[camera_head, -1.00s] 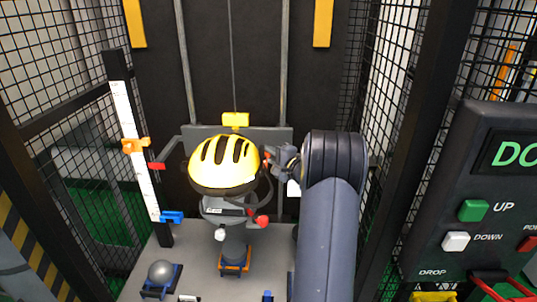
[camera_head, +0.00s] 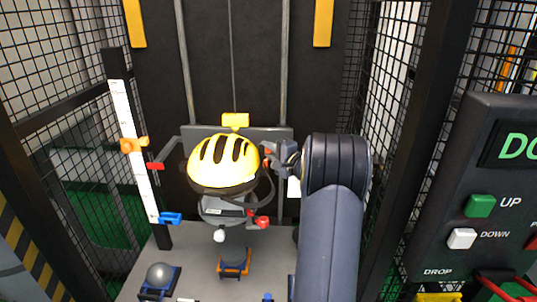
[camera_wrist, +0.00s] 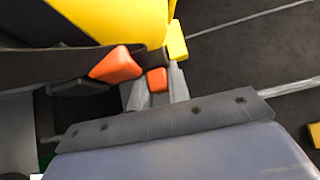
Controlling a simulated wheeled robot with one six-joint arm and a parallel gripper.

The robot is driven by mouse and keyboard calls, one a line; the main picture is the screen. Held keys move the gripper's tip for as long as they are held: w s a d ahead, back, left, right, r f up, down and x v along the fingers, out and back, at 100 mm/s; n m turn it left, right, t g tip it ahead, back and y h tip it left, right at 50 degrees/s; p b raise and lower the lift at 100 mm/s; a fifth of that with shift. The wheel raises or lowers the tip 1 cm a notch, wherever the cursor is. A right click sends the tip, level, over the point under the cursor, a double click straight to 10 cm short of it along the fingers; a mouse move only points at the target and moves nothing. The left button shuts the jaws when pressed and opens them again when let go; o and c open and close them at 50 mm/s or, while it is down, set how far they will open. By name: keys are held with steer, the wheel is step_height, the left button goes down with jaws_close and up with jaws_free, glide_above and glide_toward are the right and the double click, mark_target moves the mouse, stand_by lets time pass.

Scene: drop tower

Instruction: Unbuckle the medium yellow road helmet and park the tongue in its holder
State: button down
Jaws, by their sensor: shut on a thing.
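The yellow road helmet (camera_head: 223,160) with dark vents sits on a grey headform (camera_head: 222,212) inside the cage. In the wrist view its yellow shell (camera_wrist: 105,18) fills the upper left. My gripper (camera_head: 272,154) is at the helmet's right side, partly hidden by my arm. An orange piece (camera_wrist: 116,64) and a smaller orange piece (camera_wrist: 156,79) show at the jaws in the wrist view; the gripper is shut on an orange piece that looks like the buckle tongue, though exactly which is hard to tell. A dark strap (camera_head: 262,192) loops beside the headform. A red part (camera_head: 262,222), possibly the holder, is low right of the headform.
A white scale post (camera_head: 133,150) with orange and blue clamps stands at left. A control panel (camera_head: 490,200) with UP, DOWN and DROP is at right. A metal ball (camera_head: 160,274) and an orange-based anvil (camera_head: 234,262) are on the floor plate. Mesh walls flank both sides.

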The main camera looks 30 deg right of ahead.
steer(key=shift+r, duration=0.15)
steer(key=c, duration=1.3)
jaws_free()
steer(key=s, duration=0.2)
steer(key=s+b, duration=0.1)
steer(key=s, duration=0.2)
steer(key=s+d, duration=0.1)
steer(key=s, duration=0.1)
steer(key=shift+s+b, duration=0.25)
steer(key=shift+b, duration=0.1)
steer(key=shift+w, duration=0.1)
